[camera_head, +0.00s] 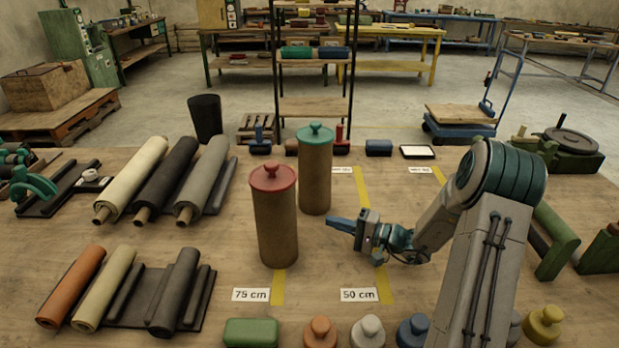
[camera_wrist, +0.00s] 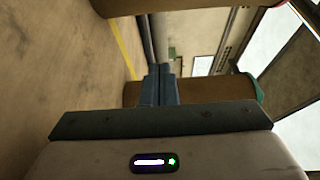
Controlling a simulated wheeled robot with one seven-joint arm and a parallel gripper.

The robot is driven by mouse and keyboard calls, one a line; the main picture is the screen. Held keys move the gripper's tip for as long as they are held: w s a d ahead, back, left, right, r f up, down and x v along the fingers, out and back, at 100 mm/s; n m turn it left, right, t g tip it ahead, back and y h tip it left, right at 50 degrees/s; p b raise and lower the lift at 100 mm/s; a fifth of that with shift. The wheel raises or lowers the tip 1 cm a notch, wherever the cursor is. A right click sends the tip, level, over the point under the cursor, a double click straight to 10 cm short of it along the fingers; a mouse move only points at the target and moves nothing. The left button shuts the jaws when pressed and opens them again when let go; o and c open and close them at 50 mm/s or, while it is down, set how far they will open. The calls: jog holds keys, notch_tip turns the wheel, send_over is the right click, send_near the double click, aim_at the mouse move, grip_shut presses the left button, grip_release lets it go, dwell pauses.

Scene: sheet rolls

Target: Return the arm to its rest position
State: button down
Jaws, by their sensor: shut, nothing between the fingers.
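My gripper (camera_head: 335,222) is above the table right of the two canisters, with blue fingers pointing left. In the wrist view the fingers (camera_wrist: 159,85) are together with nothing between them. My grey and teal arm comes in from the lower right and bends down to the gripper. The red-lidded canister (camera_head: 275,222) stands upright to the left of the fingertips. The green-lidded canister (camera_head: 315,170) stands upright behind it. The fingers look apart from both canisters in the head view.
The wooden table (camera_head: 230,262) holds long rolls (camera_head: 168,180) at left and shorter rolls (camera_head: 120,290) at front left. Labels read 75 cm (camera_head: 251,295) and 50 cm (camera_head: 359,295) beside yellow strips. A green block (camera_head: 251,332) and several knobbed weights (camera_head: 368,330) line the front edge.

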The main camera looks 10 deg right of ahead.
jog(key=s+a+r+n+g+h+p, duration=0.1)
jog(key=s+a+r+n+g+h, duration=0.3)
jog(key=s, duration=0.4)
jog(key=s+a+r+n+g+h+p, duration=0.1)
jog(key=s+a+r+g, duration=0.3)
jog(key=s, duration=0.3)
jog(key=s+d+r+h+p, duration=0.1)
jog(key=s+d+r+h, duration=0.2)
jog(key=s+d+h, duration=0.1)
jog(key=s+d+r+n+t+h+p, duration=0.1)
jog(key=s+d+r+h, duration=0.2)
jog(key=s+h, duration=0.3)
jog(key=shift+s+d+r+t, duration=0.25)
jog(key=shift+s+d, duration=0.5)
jog(key=shift+s, duration=0.8)
jog(key=shift+f, duration=0.1)
